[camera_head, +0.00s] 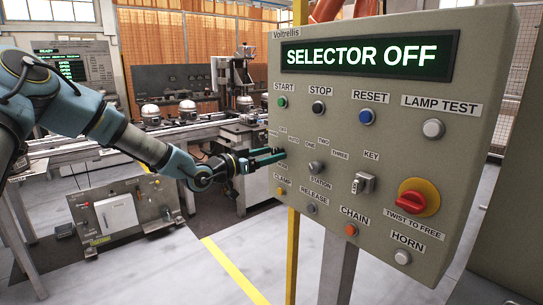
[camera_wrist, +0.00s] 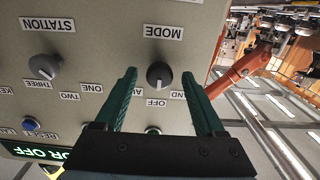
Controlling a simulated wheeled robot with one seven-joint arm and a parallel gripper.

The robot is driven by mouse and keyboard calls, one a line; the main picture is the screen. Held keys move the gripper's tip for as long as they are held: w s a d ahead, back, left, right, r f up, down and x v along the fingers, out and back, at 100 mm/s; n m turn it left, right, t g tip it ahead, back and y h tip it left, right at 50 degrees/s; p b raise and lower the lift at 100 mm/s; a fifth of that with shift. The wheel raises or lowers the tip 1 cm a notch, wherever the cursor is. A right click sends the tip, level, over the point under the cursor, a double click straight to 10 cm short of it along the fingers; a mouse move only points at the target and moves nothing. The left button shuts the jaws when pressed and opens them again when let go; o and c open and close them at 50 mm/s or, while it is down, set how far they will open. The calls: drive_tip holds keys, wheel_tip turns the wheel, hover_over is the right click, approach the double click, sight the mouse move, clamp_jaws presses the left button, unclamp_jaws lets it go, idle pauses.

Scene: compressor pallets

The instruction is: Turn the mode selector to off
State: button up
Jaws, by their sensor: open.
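The control panel (camera_head: 390,130) faces me on the right in the head view, and its display (camera_head: 370,55) reads "SELECTOR OFF". The mode selector (camera_wrist: 160,75) is a dark grey knob, seen upside down in the wrist view, below the MODE label. Its light mark points toward the OFF label (camera_wrist: 157,102). My gripper (camera_head: 277,156) reaches the left side of the panel in the head view and hides the knob there. In the wrist view, my gripper (camera_wrist: 159,73) is open, with its green fingers on either side of the knob and gaps visible beside it.
The station knob (camera_wrist: 45,67) sits beside the mode selector. The head view also shows a key switch (camera_head: 362,183), a red emergency stop (camera_head: 418,198) and several push buttons. A conveyor (camera_head: 180,130) stands behind my arm.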

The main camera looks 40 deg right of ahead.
drive_tip(key=a+b, duration=0.2)
drive_tip(key=a, duration=0.8)
drive_tip(key=shift+w, duration=0.25)
drive_tip(key=shift+a, duration=0.1)
drive_tip(key=shift+f, duration=0.1)
drive_tip(key=w+a+f+n+t+y, duration=0.2)
drive_tip(key=w+a+f+y, duration=0.15)
drive_tip(key=a, duration=0.35)
drive_tip(key=w+a+f+n+t+y, duration=0.25)
drive_tip(key=a+f+y, duration=0.2)
drive_tip(key=a, duration=0.25)
drive_tip(key=w+a+f+n+t+y, duration=0.1)
drive_tip(key=w+a+f+n+y, duration=0.2)
drive_tip(key=a, duration=0.5)
drive_tip(key=a+f+n+y, duration=0.2)
drive_tip(key=a+n+y, duration=0.15)
drive_tip(key=a, duration=0.75)
drive_tip(key=s+a+r+n+g+y, duration=0.2)
drive_tip(key=s+a+n, duration=0.4)
drive_tip(key=s+a, duration=0.6)
drive_tip(key=a+g+y, duration=0.1)
drive_tip(key=a, duration=0.2)
drive_tip(key=shift+r, duration=0.1)
